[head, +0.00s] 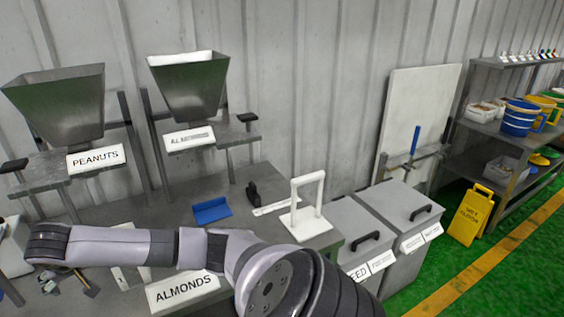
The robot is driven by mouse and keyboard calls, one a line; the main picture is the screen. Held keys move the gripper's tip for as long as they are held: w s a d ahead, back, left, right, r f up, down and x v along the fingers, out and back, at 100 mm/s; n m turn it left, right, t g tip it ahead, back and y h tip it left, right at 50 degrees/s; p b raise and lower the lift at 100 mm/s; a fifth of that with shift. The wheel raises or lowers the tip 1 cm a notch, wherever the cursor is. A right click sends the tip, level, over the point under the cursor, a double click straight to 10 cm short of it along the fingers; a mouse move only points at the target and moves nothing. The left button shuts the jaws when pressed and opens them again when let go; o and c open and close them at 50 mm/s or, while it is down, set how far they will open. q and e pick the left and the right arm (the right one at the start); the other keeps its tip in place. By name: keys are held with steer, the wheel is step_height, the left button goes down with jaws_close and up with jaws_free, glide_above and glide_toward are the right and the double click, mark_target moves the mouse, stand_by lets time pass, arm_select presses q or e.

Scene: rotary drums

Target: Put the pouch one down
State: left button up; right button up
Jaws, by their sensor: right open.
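My right arm reaches across the front of the bench to the left. My right gripper (78,284) is at its far end, low at the left over the bench, small and partly hidden by my wrist. It is open. I cannot make out a pouch clearly. A white object (14,246) at the left edge, beside my wrist, is cut off and its kind is unclear. My left gripper is not in view. The grey metal bench (165,205) is partly hidden by my arm.
Hoppers labelled PEANUTS (62,100) and almonds (190,88) stand behind. A blue scoop-like piece (211,210), a white frame (308,205) and an ALMONDS sign (183,291) are on the bench. Lidded bins (405,212) and a yellow floor sign (471,213) stand right.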

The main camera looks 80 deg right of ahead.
steer(key=s+a+f+n+t+y, duration=0.1)
steer(key=a+f+n+t+y, duration=0.15)
steer(key=a+f, duration=0.45)
steer(key=a+f+n+t+y, duration=0.2)
steer(key=a+f+n+y, duration=0.15)
steer(key=a, duration=0.85)
steer(key=s+d+f+n+g+h, duration=0.1)
steer(key=s+d+f, duration=0.1)
steer(key=s+f, duration=0.6)
steer(key=s+d+f+g, duration=0.2)
steer(key=s+f, duration=0.1)
steer(key=f, duration=0.9)
steer(key=s+d+f+n+g+h, duration=0.1)
steer(key=s+d+f, duration=0.1)
steer(key=s+f, duration=0.6)
steer(key=s+f+g, duration=0.1)
steer(key=s+f, duration=0.4)
steer(key=s, duration=0.5)
steer(key=s+f+n+g, duration=0.1)
steer(key=s+f+g, duration=0.1)
steer(key=s+f, duration=0.4)
steer(key=s+a+f+g, duration=0.1)
steer(key=s+f, duration=0.5)
steer(key=s, duration=1)
steer(key=shift+n, duration=0.3)
steer(key=shift+s+a+g, duration=0.1)
steer(key=shift+g, duration=0.15)
